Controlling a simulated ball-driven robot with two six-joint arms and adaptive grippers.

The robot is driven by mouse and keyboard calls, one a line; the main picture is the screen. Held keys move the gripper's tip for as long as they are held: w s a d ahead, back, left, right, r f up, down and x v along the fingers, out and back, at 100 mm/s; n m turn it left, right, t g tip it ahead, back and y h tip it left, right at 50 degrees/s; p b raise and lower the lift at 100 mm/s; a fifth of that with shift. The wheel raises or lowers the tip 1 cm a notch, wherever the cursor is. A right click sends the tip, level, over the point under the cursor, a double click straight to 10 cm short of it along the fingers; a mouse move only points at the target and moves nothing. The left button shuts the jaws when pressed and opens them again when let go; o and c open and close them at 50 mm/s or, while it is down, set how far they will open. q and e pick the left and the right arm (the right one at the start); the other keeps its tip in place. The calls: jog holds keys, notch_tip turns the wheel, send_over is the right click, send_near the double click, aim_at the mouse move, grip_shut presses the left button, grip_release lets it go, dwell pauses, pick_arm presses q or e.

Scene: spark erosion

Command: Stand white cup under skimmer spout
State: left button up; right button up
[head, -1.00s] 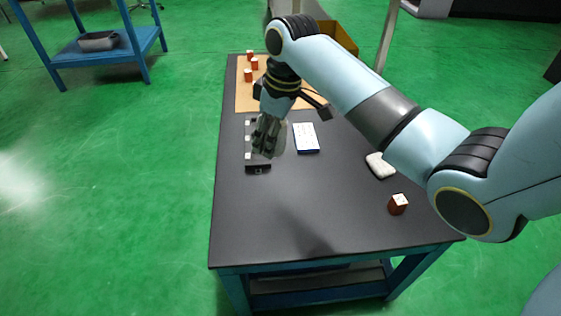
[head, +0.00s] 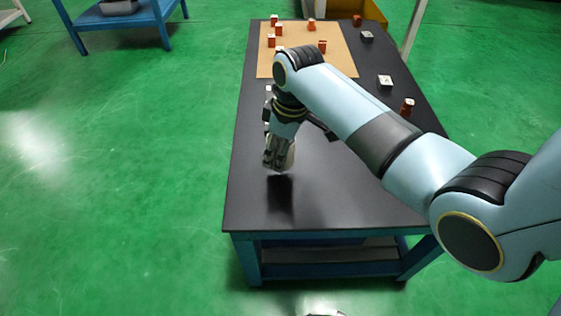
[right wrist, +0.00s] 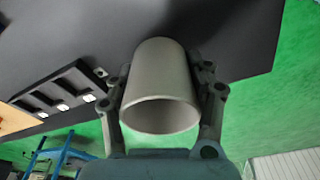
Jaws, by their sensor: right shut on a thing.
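My right gripper (head: 277,158) is shut on the white cup (head: 290,157) above the left part of the dark table. The cup shows as a pale sliver beside the fingers in the head view. In the right wrist view the cup (right wrist: 160,75) lies between both fingers (right wrist: 162,110), its open mouth facing the camera, and looks empty. A dark shadow lies on the table just below the gripper. I cannot make out a skimmer or its spout in these views. My left gripper is not in view.
The dark table (head: 320,205) is clear at its near end. A black slotted holder (right wrist: 62,95) lies beside the cup in the right wrist view. A tan mat (head: 345,66) with several orange blocks is at the far end. A small white-topped box (head: 385,82) and an orange block (head: 407,106) stand right.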

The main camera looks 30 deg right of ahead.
notch_tip(320, 180, down, 3)
jog(key=shift+s+f+b, duration=0.1)
jog(key=shift+b, duration=0.6)
jog(key=shift+f, duration=0.3)
jog(key=shift+r, duration=0.15)
jog(key=o, duration=1.2)
jog(key=shift+c, duration=0.2)
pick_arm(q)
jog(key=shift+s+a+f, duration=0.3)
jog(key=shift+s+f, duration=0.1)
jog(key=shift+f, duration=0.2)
